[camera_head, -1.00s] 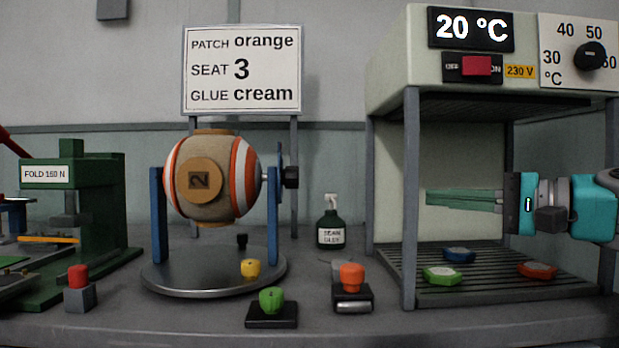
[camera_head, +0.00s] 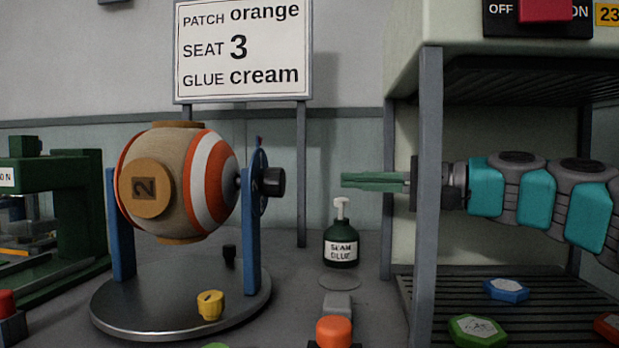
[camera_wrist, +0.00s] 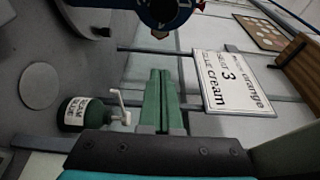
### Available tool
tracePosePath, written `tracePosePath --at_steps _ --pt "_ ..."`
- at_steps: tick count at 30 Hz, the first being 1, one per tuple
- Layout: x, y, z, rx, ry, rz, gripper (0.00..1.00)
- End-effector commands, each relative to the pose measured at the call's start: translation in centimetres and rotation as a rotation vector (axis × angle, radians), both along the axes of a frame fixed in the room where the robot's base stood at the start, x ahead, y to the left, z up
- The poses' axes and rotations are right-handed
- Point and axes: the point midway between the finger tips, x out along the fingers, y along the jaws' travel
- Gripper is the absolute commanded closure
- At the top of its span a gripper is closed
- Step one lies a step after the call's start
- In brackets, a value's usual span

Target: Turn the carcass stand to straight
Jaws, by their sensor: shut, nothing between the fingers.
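The carcass stand is a round grey turntable (camera_head: 130,318) with two blue posts (camera_head: 251,250) that hold a ball carcass (camera_head: 175,185) between them. The carcass is tan with orange and white bands, and a round patch marked 2 faces front left. A black knob (camera_head: 274,183) sticks out to the right of the right post. A yellow knob (camera_head: 210,305) sits on the turntable's front right. My gripper (camera_head: 345,180) is shut and empty, level with the black knob and to its right, apart from it. In the wrist view my green fingers (camera_wrist: 158,75) point toward the wall.
A green seam glue bottle (camera_head: 341,245) stands below my fingers. The oven's grey post (camera_head: 428,200) stands in front of my wrist. The sign (camera_head: 243,50) is behind. A green press (camera_head: 80,200) stands at the left. An orange button (camera_head: 334,332) is at the front.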

Motion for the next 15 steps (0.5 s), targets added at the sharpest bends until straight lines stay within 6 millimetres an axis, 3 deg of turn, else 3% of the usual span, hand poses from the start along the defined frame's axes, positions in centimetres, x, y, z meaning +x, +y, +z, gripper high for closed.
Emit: tracePosePath --at_steps 15 --pt "3.5 8.0 -0.2 -0.003 0.001 0.002 1.0"
